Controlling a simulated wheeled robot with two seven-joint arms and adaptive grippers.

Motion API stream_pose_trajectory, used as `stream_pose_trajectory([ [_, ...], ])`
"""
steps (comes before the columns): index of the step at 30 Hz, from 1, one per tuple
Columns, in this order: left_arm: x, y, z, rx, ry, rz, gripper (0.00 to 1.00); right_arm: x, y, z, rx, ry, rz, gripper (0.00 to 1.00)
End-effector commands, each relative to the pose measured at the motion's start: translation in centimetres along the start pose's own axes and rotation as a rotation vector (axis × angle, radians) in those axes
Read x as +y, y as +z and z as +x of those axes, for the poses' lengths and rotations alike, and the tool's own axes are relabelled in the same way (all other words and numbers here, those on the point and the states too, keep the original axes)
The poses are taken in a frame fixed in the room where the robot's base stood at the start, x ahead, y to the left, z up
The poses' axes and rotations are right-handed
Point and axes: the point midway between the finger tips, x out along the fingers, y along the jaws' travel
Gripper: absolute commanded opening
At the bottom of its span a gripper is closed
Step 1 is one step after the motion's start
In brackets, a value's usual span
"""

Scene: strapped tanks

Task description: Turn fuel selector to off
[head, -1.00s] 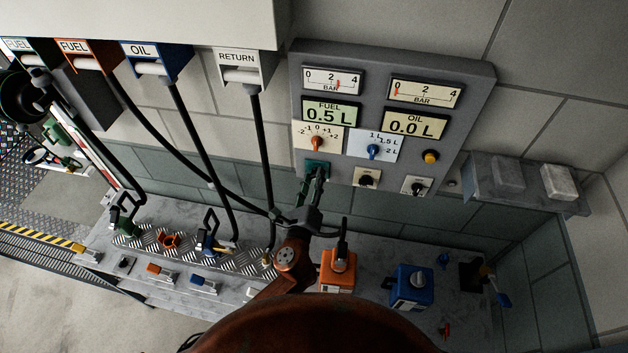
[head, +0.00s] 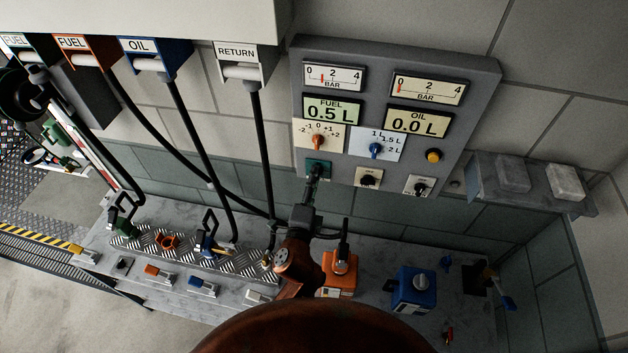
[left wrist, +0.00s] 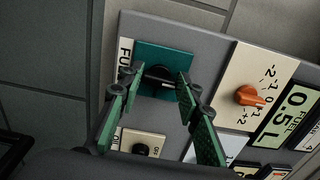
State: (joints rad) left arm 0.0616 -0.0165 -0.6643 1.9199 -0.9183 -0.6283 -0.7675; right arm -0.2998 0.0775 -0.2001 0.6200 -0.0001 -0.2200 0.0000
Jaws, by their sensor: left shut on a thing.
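The fuel selector is a black knob (left wrist: 158,78) on a green plate (left wrist: 172,57) at the lower left corner of the grey panel (head: 375,60). A partly hidden label beginning "FU" stands beside the plate in the left wrist view. In the head view the green plate (head: 318,166) is partly covered by my left gripper (head: 314,176). My left gripper (left wrist: 160,80) is shut on the knob, one green-padded finger on each side. The knob's pointer is hidden between the fingers. My right gripper is in neither view.
An orange knob (head: 318,142), a blue knob (head: 375,150), a yellow button (head: 433,156) and two black knobs (head: 368,179) are close by on the panel. The fuel display (head: 332,110) reads 0.5 L. An orange can (head: 340,275) and a blue can (head: 413,290) stand on the bench below.

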Motion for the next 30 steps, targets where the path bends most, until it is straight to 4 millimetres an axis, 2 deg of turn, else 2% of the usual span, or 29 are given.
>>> stream_pose_trajectory([
  [19,0.13,0.01,-0.01,0.0,0.002,-0.054,0.07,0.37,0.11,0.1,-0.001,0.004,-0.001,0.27],
  [20,0.14,0.01,-0.02,0.0,0.002,-0.053,0.32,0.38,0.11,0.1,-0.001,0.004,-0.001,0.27],
  [27,0.09,0.0,-0.01,0.0,0.001,-0.052,0.49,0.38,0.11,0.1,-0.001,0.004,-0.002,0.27],
  [30,0.07,0.0,-0.01,0.0,0.001,-0.052,0.49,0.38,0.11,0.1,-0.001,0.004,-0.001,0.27],
])
